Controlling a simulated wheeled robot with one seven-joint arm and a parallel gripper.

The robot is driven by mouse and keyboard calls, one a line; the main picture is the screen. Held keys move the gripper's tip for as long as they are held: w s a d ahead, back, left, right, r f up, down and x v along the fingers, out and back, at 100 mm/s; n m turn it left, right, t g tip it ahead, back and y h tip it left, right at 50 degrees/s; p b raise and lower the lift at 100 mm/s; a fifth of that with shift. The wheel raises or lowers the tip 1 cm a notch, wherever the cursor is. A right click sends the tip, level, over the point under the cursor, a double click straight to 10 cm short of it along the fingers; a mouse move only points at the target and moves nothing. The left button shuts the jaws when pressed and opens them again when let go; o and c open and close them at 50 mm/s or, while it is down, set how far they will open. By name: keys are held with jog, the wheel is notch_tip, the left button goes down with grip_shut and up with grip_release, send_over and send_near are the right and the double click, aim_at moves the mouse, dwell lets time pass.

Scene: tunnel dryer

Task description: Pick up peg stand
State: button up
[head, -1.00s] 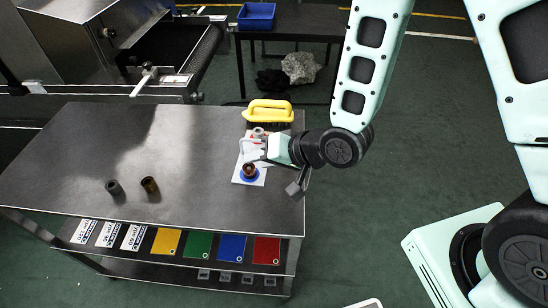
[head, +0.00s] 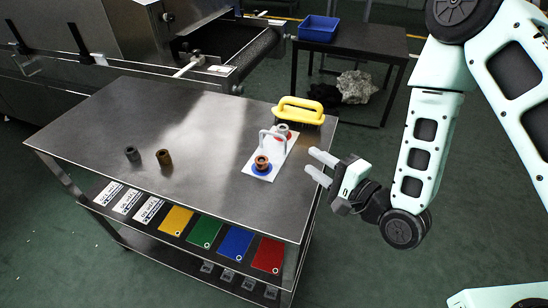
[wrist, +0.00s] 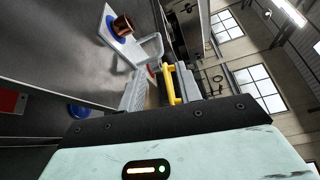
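The peg stand is a white plate (head: 277,152) with a grey arched handle (head: 270,136), lying flat near the table's right edge. A copper-brown collar (head: 262,162) sits on its blue disc, and a grey collar (head: 283,129) on its red disc. My gripper (head: 310,160) is open and empty, just right of the stand and apart from it, with its fingers pointing left towards it. In the wrist view the stand's handle (wrist: 150,48) and brown collar (wrist: 122,25) show beyond the fingers; the red-disc end is largely hidden.
A yellow-handled brush (head: 300,108) stands just behind the stand. A dark collar (head: 132,153) and a bronze collar (head: 163,157) stand to the left on the steel table (head: 205,190). Coloured and labelled cards lie on the shelf below. A blue bin (head: 318,28) sits on the back table.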

aim_at(278, 154)
jog(key=b, duration=0.1)
jog(key=w+a+b, duration=0.1)
jog(key=b, duration=0.1)
jog(key=shift+w+a+f, duration=0.15)
jog(key=shift+w+f, duration=0.15)
jog(key=shift+f, duration=0.05)
jog(key=w+a+b, duration=0.1)
jog(key=b, duration=0.3)
jog(key=shift+b, duration=0.35)
jog(key=x, duration=0.4)
jog(key=shift+r, duration=0.3)
jog(key=shift+d+x, duration=0.2)
jog(key=shift+x, duration=2.75)
jog(key=shift+w+f, duration=0.15)
grip_shut()
